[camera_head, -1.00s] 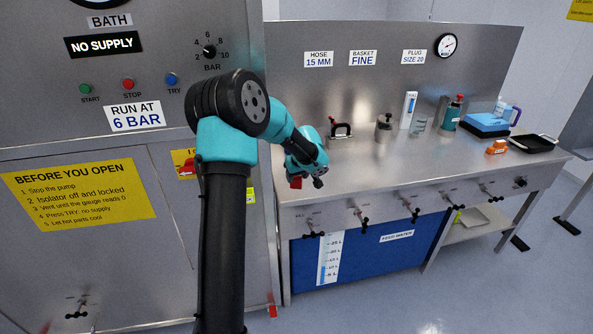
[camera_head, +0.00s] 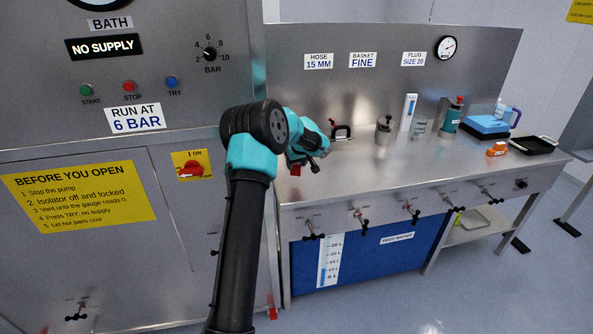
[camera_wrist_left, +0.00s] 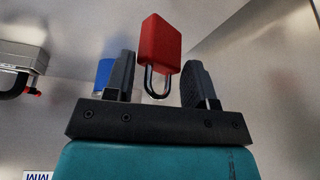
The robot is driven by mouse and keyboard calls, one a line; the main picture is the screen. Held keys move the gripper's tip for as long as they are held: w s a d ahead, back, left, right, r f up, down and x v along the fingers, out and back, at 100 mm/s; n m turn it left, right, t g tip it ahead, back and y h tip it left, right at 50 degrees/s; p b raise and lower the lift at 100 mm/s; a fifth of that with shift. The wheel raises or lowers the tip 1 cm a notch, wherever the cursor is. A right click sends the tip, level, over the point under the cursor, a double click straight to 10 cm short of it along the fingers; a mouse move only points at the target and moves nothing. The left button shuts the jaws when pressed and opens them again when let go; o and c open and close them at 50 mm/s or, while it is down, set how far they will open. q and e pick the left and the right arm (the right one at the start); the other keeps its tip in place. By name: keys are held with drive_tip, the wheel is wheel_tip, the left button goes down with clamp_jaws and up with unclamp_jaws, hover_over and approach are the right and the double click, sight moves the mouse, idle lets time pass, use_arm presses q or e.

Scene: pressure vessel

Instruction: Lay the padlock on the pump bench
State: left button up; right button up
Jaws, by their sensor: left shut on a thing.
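The padlock has a red body and a grey shackle. In the left wrist view the padlock (camera_wrist_left: 163,48) sits between the fingers of my left gripper (camera_wrist_left: 158,82), which is shut on it. In the head view the left gripper (camera_head: 312,153) is over the left end of the steel bench (camera_head: 400,175), with a bit of the red padlock (camera_head: 295,171) showing below it. Whether the padlock touches the bench top cannot be told. My right gripper is not in view.
A clamp-like fitting (camera_head: 341,131) stands on the bench just behind the gripper. A metal pot (camera_head: 384,131), a green bottle (camera_head: 453,117), an orange item (camera_head: 497,149) and a black tray (camera_head: 534,145) stand further right. The bench's front middle is clear.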

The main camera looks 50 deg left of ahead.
sight(297, 166)
use_arm(q)
drive_tip(key=shift+w+a, duration=0.2)
drive_tip(key=shift+f, duration=1.75)
drive_tip(key=shift+f, duration=0.15)
drive_tip(key=o, duration=0.9)
drive_tip(key=shift+o, duration=0.2)
drive_tip(key=v, duration=1.2)
